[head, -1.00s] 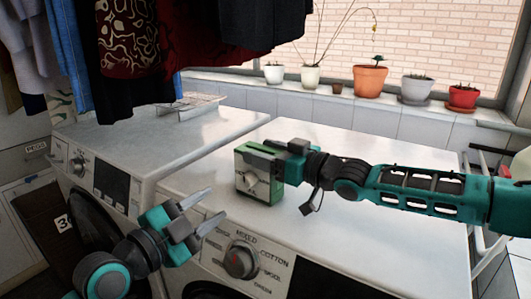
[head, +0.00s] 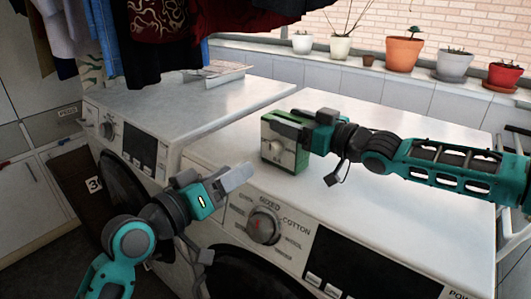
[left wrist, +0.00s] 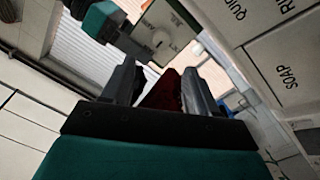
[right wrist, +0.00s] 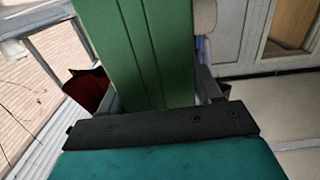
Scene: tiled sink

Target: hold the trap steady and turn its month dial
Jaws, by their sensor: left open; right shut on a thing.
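The trap (head: 284,150) is a small green box with a pale front and a round month dial (head: 277,147). It stands upright on the right-hand washing machine, near its front left. My right gripper (head: 300,122) is shut on the trap from the right and behind. In the right wrist view the trap's green body (right wrist: 155,50) fills the space between the fingers. My left gripper (head: 238,177) is open and empty, in front of and below the trap, apart from it. The left wrist view shows the dial (left wrist: 160,42) beyond the fingers, above their tips.
The right-hand washing machine (head: 380,200) has a clear white top and a programme knob (head: 264,225) on its front, near my left gripper. Clothes hang above; potted plants line the sill.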

